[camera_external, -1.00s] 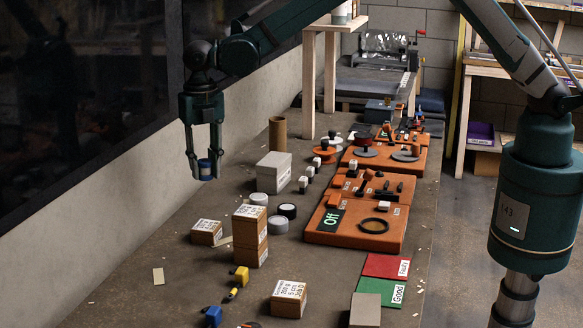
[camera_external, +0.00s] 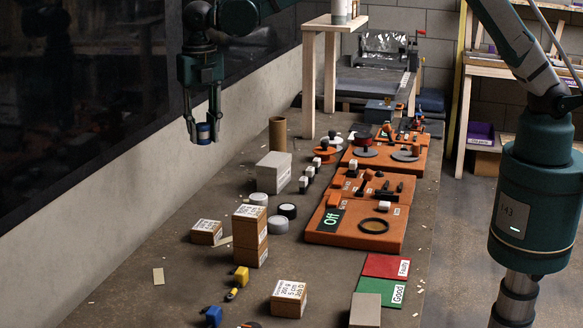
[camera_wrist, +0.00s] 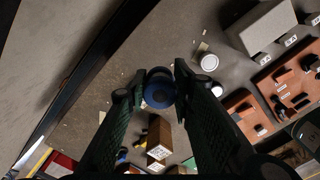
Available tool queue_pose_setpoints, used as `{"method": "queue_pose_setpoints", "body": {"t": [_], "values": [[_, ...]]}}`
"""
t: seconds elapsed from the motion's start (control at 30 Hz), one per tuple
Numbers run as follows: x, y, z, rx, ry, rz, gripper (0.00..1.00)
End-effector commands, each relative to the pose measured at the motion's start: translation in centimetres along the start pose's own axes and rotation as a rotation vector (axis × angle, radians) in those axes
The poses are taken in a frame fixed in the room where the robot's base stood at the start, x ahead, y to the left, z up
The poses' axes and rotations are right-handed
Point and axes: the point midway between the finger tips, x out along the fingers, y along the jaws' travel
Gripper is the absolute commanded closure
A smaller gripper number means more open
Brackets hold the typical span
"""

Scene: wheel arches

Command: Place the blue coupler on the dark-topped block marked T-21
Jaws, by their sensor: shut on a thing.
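My gripper (camera_external: 203,137) is shut on the blue coupler (camera_external: 204,133), a short blue cylinder with a pale lower band. It holds the coupler high above the bench, at the left near the wall. In the wrist view the coupler (camera_wrist: 159,92) shows its blue end between the two fingers. I cannot make out the mark T-21 on any block, so I cannot tell which is the dark-topped block.
A stack of cardboard boxes (camera_external: 250,236) stands mid-bench, with a grey box (camera_external: 273,171) behind it. Orange boards (camera_external: 357,226) with loose parts lie at the right. Red (camera_external: 386,266) and green (camera_external: 381,291) mats lie nearer. Bare bench lies at the left.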

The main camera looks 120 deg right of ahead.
Motion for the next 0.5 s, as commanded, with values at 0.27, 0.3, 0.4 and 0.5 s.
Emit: {"method": "queue_pose_setpoints", "body": {"t": [0.27,0.3,0.4,0.5], "values": [[0.2,1.1,-5.5,-0.015,0.001,0.0,0.84],[0.2,1.3,-6.5,-0.016,0.001,0.0,0.84],[0.1,1.6,-9.2,-0.023,0.001,0.0,0.84],[0.1,1.9,-12.5,-0.03,0.001,0.0,0.84]]}}
